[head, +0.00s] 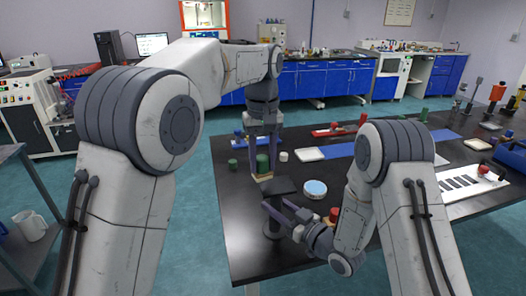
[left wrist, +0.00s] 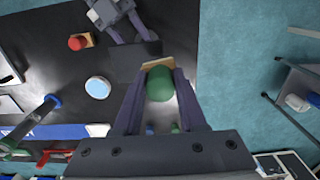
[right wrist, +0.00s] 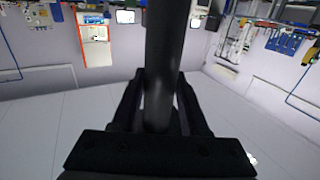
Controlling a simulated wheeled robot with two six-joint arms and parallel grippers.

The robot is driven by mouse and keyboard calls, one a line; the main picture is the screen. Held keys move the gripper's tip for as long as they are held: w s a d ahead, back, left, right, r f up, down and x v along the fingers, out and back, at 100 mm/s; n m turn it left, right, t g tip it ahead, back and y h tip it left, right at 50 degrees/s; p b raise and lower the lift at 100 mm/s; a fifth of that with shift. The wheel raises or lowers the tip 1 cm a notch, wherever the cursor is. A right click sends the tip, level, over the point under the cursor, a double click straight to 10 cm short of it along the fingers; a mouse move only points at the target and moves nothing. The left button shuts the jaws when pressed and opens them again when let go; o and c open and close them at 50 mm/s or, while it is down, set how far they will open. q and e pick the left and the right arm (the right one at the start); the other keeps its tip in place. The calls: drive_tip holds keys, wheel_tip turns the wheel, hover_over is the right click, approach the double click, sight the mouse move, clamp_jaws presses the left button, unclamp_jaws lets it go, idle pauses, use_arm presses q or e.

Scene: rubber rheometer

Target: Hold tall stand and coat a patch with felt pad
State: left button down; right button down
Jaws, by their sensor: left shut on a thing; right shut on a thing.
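The tall stand (head: 272,226) is black, with a flat dark top plate (head: 285,186) on a post. It stands upright at the table's near left. My right gripper (head: 274,209) is shut around its post, which fills the middle of the right wrist view (right wrist: 163,60). My left gripper (head: 263,160) is shut on the green handle of the felt pad (head: 263,177), which has a tan base. The pad is close above the plate's far edge; I cannot tell if they touch. The left wrist view shows the green handle (left wrist: 159,84) between the fingers, beside the plate (left wrist: 128,64). No patch is discernible.
A round blue-topped dish (head: 315,188) and a red-knobbed pad (head: 333,215) are right of the stand. A white tray (head: 310,154), blue mats (head: 340,150) and a white sheet with dark patches (head: 450,192) lie farther off. The table's left edge is close to the stand.

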sight(264, 171)
use_arm(q)
wheel_tip(264, 171, down, 3)
drive_tip(key=shift+r, duration=0.2)
drive_tip(key=shift+w+d+f, duration=0.1)
drive_tip(key=shift+d+f, duration=0.1)
drive_tip(key=shift+f, duration=0.05)
drive_tip(key=shift+w+d+r, duration=0.1)
drive_tip(key=shift+w+d, duration=0.25)
drive_tip(key=shift+d, duration=0.75)
drive_tip(key=shift+w+d+r, duration=0.1)
drive_tip(key=shift+w+d, duration=0.25)
drive_tip(key=shift+d, duration=0.7)
drive_tip(key=shift+w+d, duration=0.35)
drive_tip(key=shift+d, duration=0.75)
drive_tip(key=shift+r, duration=0.1)
drive_tip(key=shift+s+a+f, duration=0.2)
drive_tip(key=shift+a, duration=0.4)
drive_tip(key=shift+s+a+f, duration=0.15)
drive_tip(key=shift+s+a, duration=0.05)
drive_tip(key=shift+a, duration=0.4)
drive_tip(key=shift+s+a, duration=0.25)
drive_tip(key=shift+a, duration=0.45)
drive_tip(key=shift+s+a, duration=0.2)
drive_tip(key=shift+a, duration=0.55)
drive_tip(key=shift+s+a, duration=0.25)
drive_tip(key=shift+a, duration=0.45)
drive_tip(key=shift+a+r, duration=0.15)
drive_tip(key=shift+r, duration=3.85)
